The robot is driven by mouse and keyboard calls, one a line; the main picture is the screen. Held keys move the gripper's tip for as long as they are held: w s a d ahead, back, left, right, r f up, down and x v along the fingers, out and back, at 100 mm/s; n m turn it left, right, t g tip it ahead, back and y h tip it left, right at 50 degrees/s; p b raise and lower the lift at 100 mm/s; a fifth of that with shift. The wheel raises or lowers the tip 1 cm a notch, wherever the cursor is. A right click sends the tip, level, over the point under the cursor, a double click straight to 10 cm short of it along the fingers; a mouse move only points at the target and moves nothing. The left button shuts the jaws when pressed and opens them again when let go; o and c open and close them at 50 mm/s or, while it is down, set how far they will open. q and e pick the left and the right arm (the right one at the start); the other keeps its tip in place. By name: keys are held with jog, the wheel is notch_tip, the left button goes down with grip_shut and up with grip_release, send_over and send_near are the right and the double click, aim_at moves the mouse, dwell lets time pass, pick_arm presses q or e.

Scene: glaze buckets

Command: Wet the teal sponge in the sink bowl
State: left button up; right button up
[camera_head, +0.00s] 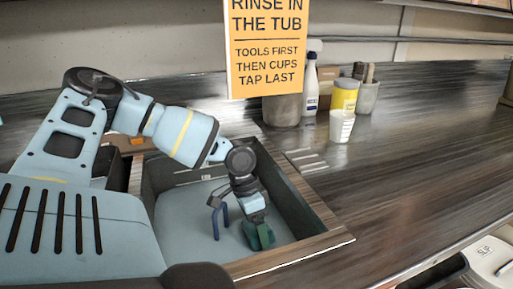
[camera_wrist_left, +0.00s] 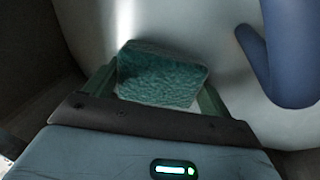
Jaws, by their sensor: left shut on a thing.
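The teal sponge (camera_wrist_left: 162,75) sits between the green fingers of my left gripper (camera_head: 259,236) in the left wrist view, one finger on each side of it. The gripper is shut on it. In the head view my left arm reaches down into the sink bowl (camera_head: 180,218), with the gripper low near its right side. The fingers largely hide the sponge there. I cannot tell whether the sponge touches the bowl's floor or is wet. My right gripper is not in view.
A blue curved spout-like piece (camera_head: 215,222) stands close left of the gripper; it also shows in the left wrist view (camera_wrist_left: 284,65). A yellow sign (camera_head: 267,50), a spray bottle (camera_head: 310,90), a white cup (camera_head: 341,126) and containers stand behind.

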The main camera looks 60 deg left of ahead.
pick_arm(q)
jog(key=shift+r+p, duration=1.1)
jog(key=shift+r, duration=0.6)
jog(key=shift+r+p, duration=0.8)
jog(key=shift+r, duration=0.65)
notch_tip(320, 180, up, 9)
jog(key=p, duration=0.4)
